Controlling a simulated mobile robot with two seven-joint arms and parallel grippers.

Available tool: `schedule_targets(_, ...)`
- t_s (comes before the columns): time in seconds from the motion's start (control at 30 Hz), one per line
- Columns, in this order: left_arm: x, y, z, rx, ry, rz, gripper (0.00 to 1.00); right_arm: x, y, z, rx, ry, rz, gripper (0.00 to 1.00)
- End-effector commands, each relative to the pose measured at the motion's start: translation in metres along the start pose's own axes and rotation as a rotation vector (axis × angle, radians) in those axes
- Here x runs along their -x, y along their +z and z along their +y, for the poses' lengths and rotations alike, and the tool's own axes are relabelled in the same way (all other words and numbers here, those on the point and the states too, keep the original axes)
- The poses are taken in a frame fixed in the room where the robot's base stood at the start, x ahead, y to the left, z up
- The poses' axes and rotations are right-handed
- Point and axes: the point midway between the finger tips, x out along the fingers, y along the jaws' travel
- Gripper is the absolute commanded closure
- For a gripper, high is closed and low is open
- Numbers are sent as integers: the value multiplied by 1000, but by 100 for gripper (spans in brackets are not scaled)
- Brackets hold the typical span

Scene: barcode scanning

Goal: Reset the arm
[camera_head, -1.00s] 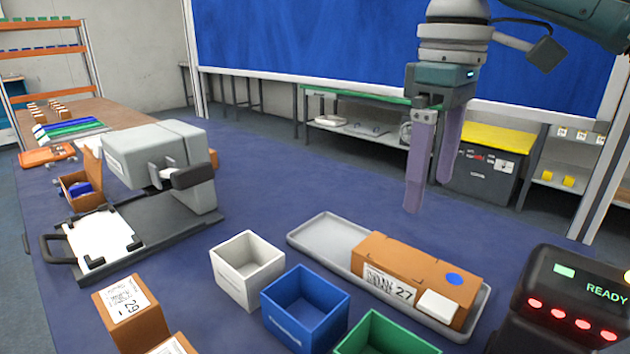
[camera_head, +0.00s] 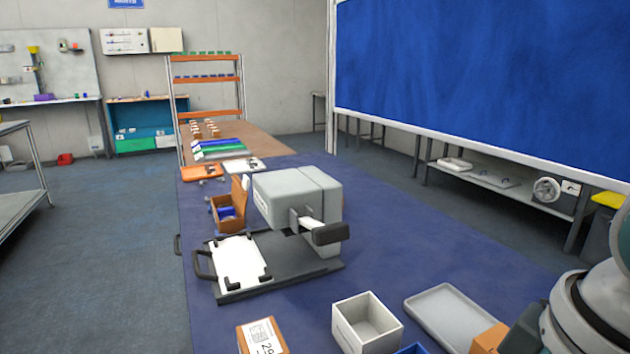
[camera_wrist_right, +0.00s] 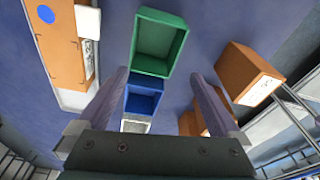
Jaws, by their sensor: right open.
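My right arm shows only as a grey link at the lower right of the head view; its fingers are out of that picture. In the right wrist view my right gripper (camera_wrist_right: 160,76) is open, with two purple fingers spread apart. Nothing is held between them. The green bin (camera_wrist_right: 160,68) and the blue bin (camera_wrist_right: 144,103) show beyond and between the fingers. My left gripper is in neither current view.
On the blue table stand a grey machine (camera_head: 300,195), a white bin (camera_head: 367,340), a grey tray (camera_head: 450,312) and a labelled box (camera_head: 260,338). An orange box with a blue dot (camera_wrist_right: 58,45) lies at the wrist view's left. Table right of the machine is clear.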

Motion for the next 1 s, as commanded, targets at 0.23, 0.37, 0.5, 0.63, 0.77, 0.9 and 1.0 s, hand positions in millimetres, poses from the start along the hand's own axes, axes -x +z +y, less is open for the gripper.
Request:
schedule_targets(0.23,34,-11,-2,-3,-2,0,100,28,42,-53,-161,10,116,0)
schedule_targets(0.37,43,-14,-2,-3,-2,0,100,44,64,-57,-252,52,136,0)
schedule_targets(0.5,52,-17,-3,-3,-2,0,100,64,91,-57,-344,109,136,0)
schedule_targets(0.63,77,-24,-3,-2,-2,-2,100,97,100,-53,-387,148,134,0)
schedule_targets(0.77,107,-34,-4,1,0,0,100,128,94,-54,-384,147,133,0)
schedule_targets(0.9,145,-47,-4,5,4,1,100,166,87,-54,-383,146,133,0)
schedule_targets(1.0,180,-58,-5,7,5,1,100,202,81,-55,-382,145,133,0)
